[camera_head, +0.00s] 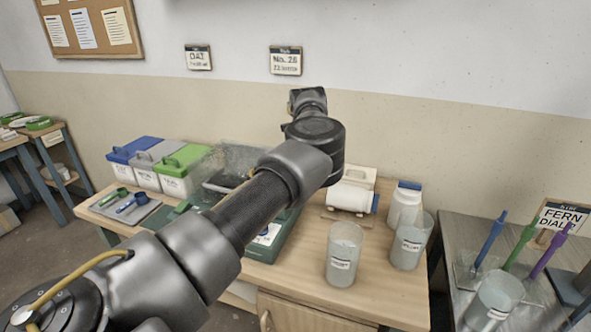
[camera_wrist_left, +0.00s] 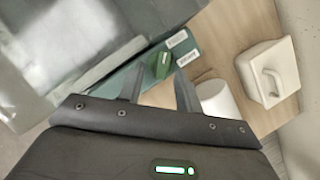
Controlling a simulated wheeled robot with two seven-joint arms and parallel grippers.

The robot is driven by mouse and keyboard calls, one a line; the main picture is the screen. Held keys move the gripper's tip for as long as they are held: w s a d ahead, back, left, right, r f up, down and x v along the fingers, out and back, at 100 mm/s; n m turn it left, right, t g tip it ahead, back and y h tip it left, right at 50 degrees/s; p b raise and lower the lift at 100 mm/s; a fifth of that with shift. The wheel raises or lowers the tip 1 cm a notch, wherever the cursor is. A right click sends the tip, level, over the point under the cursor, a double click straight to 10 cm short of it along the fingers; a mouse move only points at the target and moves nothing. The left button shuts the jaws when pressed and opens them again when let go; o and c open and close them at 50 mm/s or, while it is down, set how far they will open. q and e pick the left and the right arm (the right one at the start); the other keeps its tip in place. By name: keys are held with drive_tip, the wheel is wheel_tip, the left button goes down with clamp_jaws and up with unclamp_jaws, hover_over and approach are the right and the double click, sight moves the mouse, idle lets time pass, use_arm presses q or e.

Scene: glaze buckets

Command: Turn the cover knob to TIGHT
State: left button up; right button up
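The green cover knob (camera_wrist_left: 161,65) shows in the left wrist view on the front strip of a dark green box (camera_wrist_left: 122,84), beside two small white labels (camera_wrist_left: 183,48) too small to read. My left gripper (camera_wrist_left: 158,76) is open, its two dark fingers apart, with the knob between the fingertips in the picture. I cannot tell whether the fingers reach around it or touch it. In the head view my left arm covers most of the green box (camera_head: 262,252), the knob and the left gripper. My right gripper is not in view.
Clear cups (camera_head: 343,262) stand at right on the wooden bench (camera_head: 310,285). Lidded bins (camera_head: 140,162) stand at left. Bench space in front of the cups is clear.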

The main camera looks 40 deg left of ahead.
use_arm(q)
clamp_jaws()
drive_tip(key=shift+m, duration=0.3)
drive_tip(key=m, duration=0.1)
drive_tip(key=m+t, duration=0.1)
drive_tip(key=m+h, duration=0.1)
drive_tip(key=m, duration=0.1)
drive_tip(key=shift+s+a+t, duration=0.3)
drive_tip(key=shift+s, duration=0.05)
drive_tip(key=shift+s+a+m+t+h, duration=0.15)
drive_tip(key=shift+m+h, duration=0.1)
drive_tip(key=shift+m, duration=0.45)
drive_tip(key=shift+w+m+t+h, duration=0.1)
drive_tip(key=shift+m+h, duration=0.1)
drive_tip(key=shift+m, duration=0.5)
drive_tip(key=shift+s+a+m+t+h, duration=0.15)
drive_tip(key=shift+m+h, duration=0.1)
drive_tip(key=shift+m, duration=0.45)
drive_tip(key=shift+w, duration=0.1)
